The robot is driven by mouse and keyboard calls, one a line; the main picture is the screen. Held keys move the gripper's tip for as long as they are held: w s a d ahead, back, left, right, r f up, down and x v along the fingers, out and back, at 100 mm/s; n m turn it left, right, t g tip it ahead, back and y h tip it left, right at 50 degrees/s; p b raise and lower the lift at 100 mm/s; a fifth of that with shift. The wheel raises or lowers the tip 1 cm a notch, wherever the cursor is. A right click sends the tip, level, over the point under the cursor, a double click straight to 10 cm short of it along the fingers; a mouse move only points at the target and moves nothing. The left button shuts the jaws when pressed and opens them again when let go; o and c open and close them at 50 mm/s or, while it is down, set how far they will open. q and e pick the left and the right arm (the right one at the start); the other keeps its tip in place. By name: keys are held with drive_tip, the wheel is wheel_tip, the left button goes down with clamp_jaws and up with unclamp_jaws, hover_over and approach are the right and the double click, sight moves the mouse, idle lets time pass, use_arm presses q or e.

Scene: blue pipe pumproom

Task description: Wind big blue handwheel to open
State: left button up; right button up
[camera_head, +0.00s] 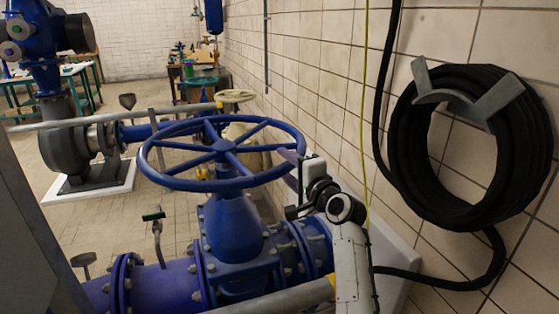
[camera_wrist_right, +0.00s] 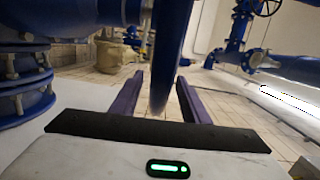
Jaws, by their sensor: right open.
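The big blue handwheel (camera_head: 224,147) sits level on top of a blue valve body (camera_head: 232,230) in the middle of the head view. Its spokes and hub show clearly. My right gripper (camera_head: 291,157) is at the right side of the rim, its arm coming up from below. In the right wrist view, the blue rim (camera_wrist_right: 166,60) runs between the two purple fingers of my right gripper (camera_wrist_right: 160,80). The fingers are open, with gaps visible beside the rim. My left gripper is not in view.
A tiled wall with a coiled black hose (camera_head: 400,130) on a bracket stands close on the right. A grey pipe (camera_head: 285,299) crosses low in front. A blue and grey pump (camera_head: 65,135) stands at the left. Tiled floor is open behind.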

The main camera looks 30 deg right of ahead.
drive_tip(key=shift+w+d, duration=0.15)
drive_tip(key=shift+w, duration=1.5)
drive_tip(key=shift+f, duration=0.1)
clamp_jaws()
